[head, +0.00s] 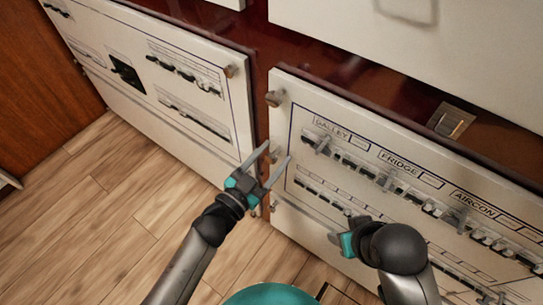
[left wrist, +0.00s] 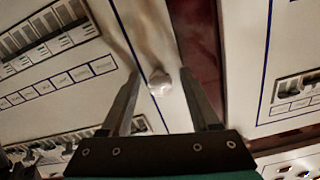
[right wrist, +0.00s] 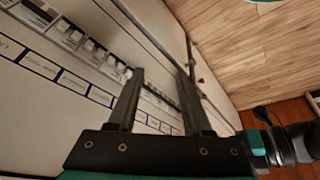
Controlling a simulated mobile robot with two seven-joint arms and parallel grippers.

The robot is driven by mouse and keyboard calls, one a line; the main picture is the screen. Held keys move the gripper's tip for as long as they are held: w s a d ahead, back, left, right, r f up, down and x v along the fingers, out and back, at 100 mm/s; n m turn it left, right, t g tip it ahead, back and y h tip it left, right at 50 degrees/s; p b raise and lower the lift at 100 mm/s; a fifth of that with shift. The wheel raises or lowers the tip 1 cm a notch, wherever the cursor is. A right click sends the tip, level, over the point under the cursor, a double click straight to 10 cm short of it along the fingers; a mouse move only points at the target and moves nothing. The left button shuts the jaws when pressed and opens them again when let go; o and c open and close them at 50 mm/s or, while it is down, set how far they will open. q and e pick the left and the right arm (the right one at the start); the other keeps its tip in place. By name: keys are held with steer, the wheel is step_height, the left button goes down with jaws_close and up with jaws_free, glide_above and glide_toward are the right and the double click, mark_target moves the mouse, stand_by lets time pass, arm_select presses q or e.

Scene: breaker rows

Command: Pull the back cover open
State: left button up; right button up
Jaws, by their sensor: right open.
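Two white covers with breaker rows stand side by side, the left cover (head: 190,50) and the right cover (head: 345,105), with a dark red gap between. I cannot tell which one is the back cover. A round knob (head: 231,72) sits at the left cover's edge, another knob (head: 276,98) at the right cover's corner. My left gripper (head: 276,156) is open in front of the gap, below these knobs. In the left wrist view a pale knob (left wrist: 160,83) appears between its open fingers, not gripped. My right gripper (right wrist: 162,75) is open and empty, near the right cover's breakers.
Labels reading GALLEY, FRIDGE and AIRCON mark the right cover. A metal latch (head: 450,121) sits on the dark red strip above it. Other white panels (head: 440,40) stand above. The wooden floor (head: 100,200) is clear at the left, beside a brown wooden wall (head: 45,90).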

arm_select(q)
jaws_close()
stand_by(1.2)
